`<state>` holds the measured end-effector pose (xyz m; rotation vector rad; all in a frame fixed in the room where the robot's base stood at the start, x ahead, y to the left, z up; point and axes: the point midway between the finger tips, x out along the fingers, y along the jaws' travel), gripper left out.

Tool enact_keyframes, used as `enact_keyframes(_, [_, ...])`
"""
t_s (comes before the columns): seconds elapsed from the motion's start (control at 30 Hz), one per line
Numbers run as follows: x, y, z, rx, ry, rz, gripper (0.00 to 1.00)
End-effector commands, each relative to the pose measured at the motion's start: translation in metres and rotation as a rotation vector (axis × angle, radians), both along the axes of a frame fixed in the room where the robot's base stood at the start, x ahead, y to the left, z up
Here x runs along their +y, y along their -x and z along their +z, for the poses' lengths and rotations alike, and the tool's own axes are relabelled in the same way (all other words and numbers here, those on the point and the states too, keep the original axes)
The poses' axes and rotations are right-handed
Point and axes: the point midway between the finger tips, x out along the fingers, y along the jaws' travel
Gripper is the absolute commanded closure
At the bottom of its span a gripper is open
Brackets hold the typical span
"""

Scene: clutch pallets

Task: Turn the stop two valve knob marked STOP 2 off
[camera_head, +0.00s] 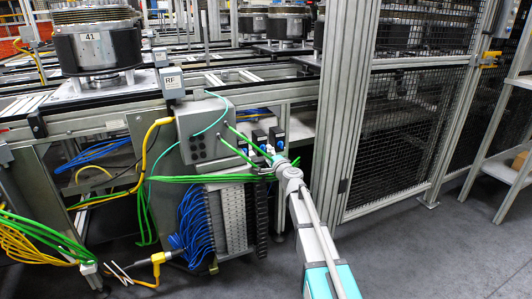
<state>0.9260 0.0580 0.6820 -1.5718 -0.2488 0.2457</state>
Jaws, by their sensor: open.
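Several small black valve units with blue knobs (280,145) sit in a row on the frame, right of a grey box. Their markings are too small to read, so I cannot tell which knob is STOP 2. My gripper (268,159) is at the end of my white and teal arm, just below and in front of the knobs. It is small in this view and partly merges with the cables behind it. It is open, and I see nothing held in it. I cannot tell whether it touches a knob or how each knob is turned.
The grey box (206,128) with green cables stands left of the knobs. An aluminium post (345,110) and mesh fence (405,130) rise to the right. Blue hoses (195,225) hang below. Clutch pallets (98,50) stand on the conveyor above. Grey floor (420,250) is open at right.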

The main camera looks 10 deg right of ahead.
Motion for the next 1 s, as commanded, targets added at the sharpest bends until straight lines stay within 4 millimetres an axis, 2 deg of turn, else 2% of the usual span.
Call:
enact_keyframes(0.03, [-0.003,0.012,0.0,0.0,0.0,-0.001,0.23])
enact_keyframes(0.1, [-0.007,0.024,0.0,0.0,0.0,-0.001,0.23])
enact_keyframes(0.4, [-0.019,0.062,0.0,0.0,0.0,0.0,0.23])
enact_keyframes(0.6, [-0.023,0.071,0.0,0.0,0.0,0.0,0.23])
enact_keyframes(1.0, [-0.023,0.072,0.0,0.001,0.001,0.001,0.23])
